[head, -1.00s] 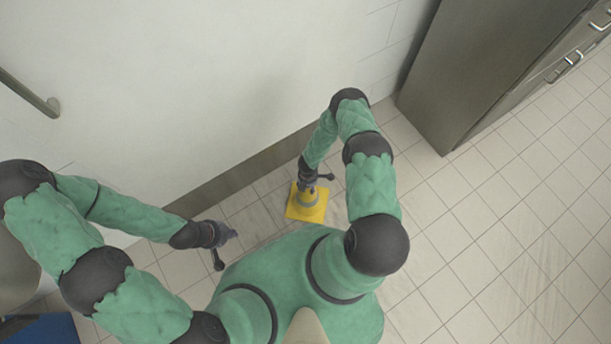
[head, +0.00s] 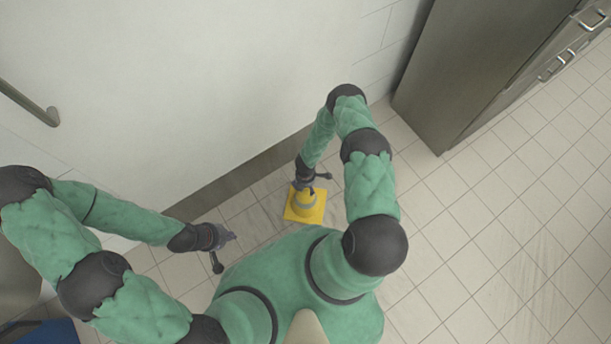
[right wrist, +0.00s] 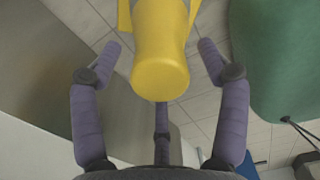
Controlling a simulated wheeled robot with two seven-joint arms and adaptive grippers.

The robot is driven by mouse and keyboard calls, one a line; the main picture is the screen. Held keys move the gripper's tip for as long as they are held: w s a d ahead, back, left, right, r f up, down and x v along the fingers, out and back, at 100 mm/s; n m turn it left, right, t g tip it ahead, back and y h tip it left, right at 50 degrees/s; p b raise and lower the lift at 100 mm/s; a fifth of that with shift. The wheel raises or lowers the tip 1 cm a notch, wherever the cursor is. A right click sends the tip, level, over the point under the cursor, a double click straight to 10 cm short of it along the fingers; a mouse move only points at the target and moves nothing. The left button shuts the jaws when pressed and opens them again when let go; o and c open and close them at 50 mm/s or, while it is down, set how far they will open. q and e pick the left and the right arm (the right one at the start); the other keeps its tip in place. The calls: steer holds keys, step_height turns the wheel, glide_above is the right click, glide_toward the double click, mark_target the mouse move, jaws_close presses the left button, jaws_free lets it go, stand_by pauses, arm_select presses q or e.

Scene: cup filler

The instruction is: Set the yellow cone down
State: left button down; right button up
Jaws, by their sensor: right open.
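The yellow cone (head: 305,206) has a square base and a grey band. In the head view it is upright on the tiled floor near the wall. My right gripper (head: 303,186) is right above its top. In the right wrist view the cone's rounded yellow tip (right wrist: 160,78) lies between the spread purple fingers of my right gripper (right wrist: 160,62), with gaps on both sides. The right gripper is open. My left gripper (head: 228,240) is over the floor left of the cone, apart from it; its fingers are too small to read.
A white wall (head: 200,90) with a dark baseboard (head: 240,178) runs behind the cone. A grey metal cabinet (head: 470,70) stands at the upper right. A blue object (head: 45,332) is at the lower left. Tiled floor (head: 500,230) is clear on the right.

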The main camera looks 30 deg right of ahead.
step_height(320, 180, up, 9)
steer(key=p, duration=0.3)
steer(key=shift+s+r, duration=0.1)
steer(key=shift+r, duration=0.1)
steer(key=s+a+r+m+y, duration=0.2)
steer(key=s+a+r+m, duration=0.3)
steer(key=r+m, duration=0.5)
steer(key=s+a+r+m+y, duration=0.2)
steer(key=s+a+r+m, duration=0.4)
steer(key=a+r+m, duration=0.3)
steer(key=shift+a+r+m, duration=0.25)
steer(key=shift+r+m, duration=0.15)
steer(key=shift+m, duration=0.8)
